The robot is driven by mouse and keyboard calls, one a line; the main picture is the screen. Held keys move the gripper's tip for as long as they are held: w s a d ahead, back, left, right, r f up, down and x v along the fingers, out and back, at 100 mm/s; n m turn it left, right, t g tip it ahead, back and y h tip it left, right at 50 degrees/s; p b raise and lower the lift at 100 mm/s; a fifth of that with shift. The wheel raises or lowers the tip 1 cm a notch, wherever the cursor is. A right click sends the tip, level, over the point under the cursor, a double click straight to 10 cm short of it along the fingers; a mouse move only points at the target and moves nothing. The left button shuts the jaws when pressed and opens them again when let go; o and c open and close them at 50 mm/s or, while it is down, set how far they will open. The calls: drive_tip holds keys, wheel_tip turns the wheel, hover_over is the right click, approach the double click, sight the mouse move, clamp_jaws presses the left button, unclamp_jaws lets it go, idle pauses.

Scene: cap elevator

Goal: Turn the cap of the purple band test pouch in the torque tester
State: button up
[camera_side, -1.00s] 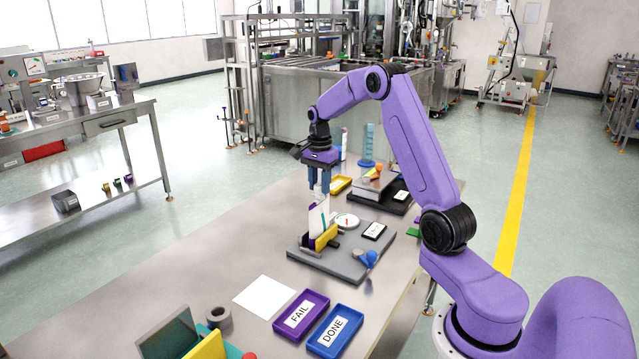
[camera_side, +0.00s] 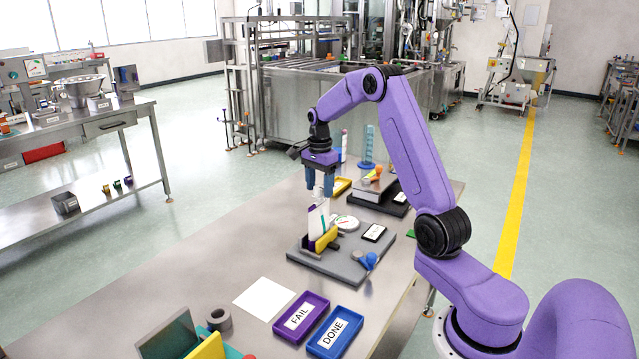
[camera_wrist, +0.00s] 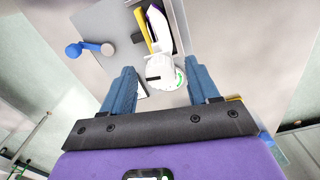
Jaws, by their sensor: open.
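The white pouch with a purple band (camera_side: 317,222) stands upright in the clamp.

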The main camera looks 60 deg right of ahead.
wheel_tip(320, 180, up, 17)
drive_tip(key=shift+r, duration=0.2)
idle(0.4)
drive_tip(key=shift+f, duration=0.1)
drive_tip(key=m+g+h, duration=0.3)
drive_tip(key=m+h, duration=1.5)
drive_tip(key=m, duration=1.8)
approach(319, 187)
drive_tip(key=d, duration=0.3)
drive_tip(key=s+d, duration=0.1)
drive_tip(key=d, duration=0.6)
drive_tip(key=shift+s+f, duration=0.15)
drive_tip(key=shift+s, duration=0.25)
drive_tip(key=shift+a, duration=0.1)
drive_tip(key=shift+c, duration=0.2)
drive_tip(key=c, duration=0.9)
